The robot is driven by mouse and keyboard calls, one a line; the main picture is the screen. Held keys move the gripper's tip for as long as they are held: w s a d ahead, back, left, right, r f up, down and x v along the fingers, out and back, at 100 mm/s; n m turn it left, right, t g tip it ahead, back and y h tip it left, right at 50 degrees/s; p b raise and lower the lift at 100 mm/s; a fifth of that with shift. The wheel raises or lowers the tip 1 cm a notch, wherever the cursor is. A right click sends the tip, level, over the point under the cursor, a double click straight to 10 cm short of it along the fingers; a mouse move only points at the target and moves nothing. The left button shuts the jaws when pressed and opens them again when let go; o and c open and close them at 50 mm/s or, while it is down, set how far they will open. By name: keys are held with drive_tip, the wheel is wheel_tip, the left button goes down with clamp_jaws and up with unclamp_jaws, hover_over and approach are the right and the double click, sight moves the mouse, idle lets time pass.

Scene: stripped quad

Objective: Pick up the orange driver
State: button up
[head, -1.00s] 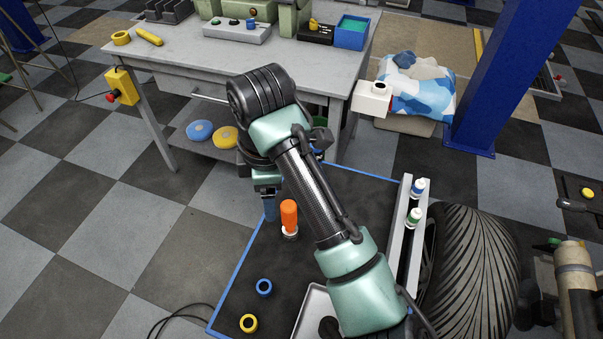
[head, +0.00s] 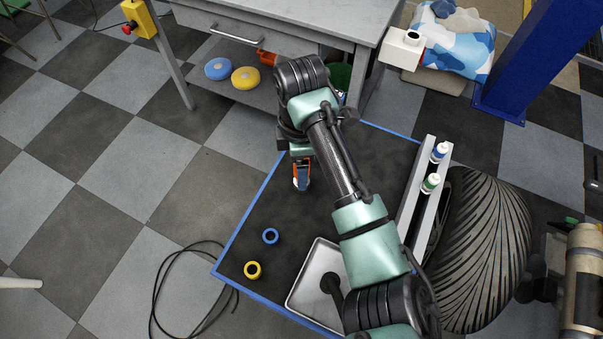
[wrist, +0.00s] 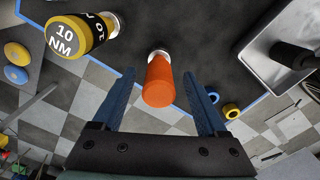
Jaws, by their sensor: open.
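The orange driver (wrist: 158,82) stands on the dark mat, seen nearly end-on in the wrist view, with a pale collar at its far end. My gripper (wrist: 158,76) is open, with one blue finger on each side of the driver and a visible gap on both sides. In the head view my gripper (head: 301,182) is low over the mat, and its finger hides most of the driver (head: 308,164). I cannot tell from these views how far down the handle the fingertips reach.
A yellow-and-black tool marked 10 NM (wrist: 83,35) stands near the driver. A blue ring (head: 270,236), a yellow ring (head: 252,270) and a grey tray (head: 304,290) lie on the blue-edged mat (head: 235,238). A rail with two small bottles (head: 431,183) borders its right side.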

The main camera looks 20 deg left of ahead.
wheel_tip(320, 180, down, 3)
drive_tip(key=shift+w+d+f, duration=0.1)
drive_tip(key=shift+c, duration=0.3)
clamp_jaws()
